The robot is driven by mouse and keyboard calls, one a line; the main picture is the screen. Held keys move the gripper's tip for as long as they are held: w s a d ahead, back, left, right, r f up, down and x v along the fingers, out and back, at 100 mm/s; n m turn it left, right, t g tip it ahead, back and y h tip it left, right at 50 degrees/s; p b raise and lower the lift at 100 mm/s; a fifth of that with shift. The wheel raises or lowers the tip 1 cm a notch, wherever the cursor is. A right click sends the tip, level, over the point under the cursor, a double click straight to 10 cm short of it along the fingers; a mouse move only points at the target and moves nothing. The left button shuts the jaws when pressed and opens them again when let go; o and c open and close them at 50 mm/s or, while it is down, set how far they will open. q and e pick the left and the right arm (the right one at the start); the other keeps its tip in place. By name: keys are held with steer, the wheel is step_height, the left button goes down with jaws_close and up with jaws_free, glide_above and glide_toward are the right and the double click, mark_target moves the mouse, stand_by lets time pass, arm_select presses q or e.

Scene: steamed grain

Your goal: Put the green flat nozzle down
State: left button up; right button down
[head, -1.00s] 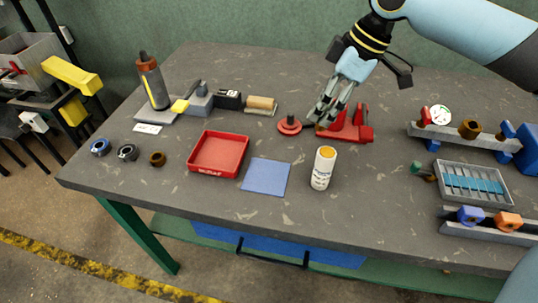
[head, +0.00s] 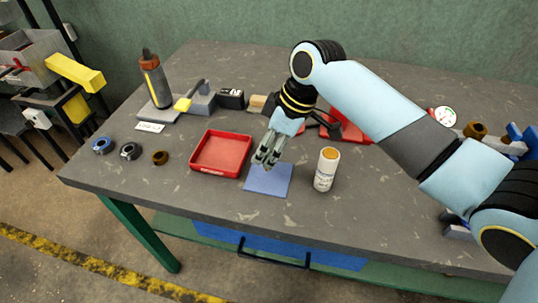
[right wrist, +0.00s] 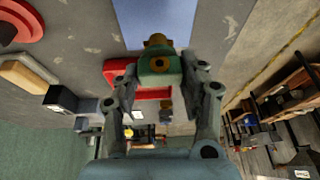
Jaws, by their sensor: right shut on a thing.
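My right gripper (head: 264,160) is above the upper left part of the blue mat (head: 272,187), beside the red tray. In the right wrist view its fingers (right wrist: 163,88) are closed around the green nozzle (right wrist: 158,66), which has a brass-coloured end pointing at the blue mat (right wrist: 152,20). The nozzle cannot be made out in the head view, where the fingers hide it. Whether it touches the mat I cannot tell. My left gripper is not in view.
The red tray (head: 246,154) is just left of the mat, and a white bottle (head: 326,169) stands to its right. Small rings (head: 130,151) lie at the left. My right arm covers much of the table's right side. The front strip of the table is clear.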

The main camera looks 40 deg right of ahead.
steer(key=shift+f, duration=1.55)
steer(key=c, duration=0.7)
jaws_free()
steer(key=shift+f, duration=0.15)
steer(key=v, duration=1.2)
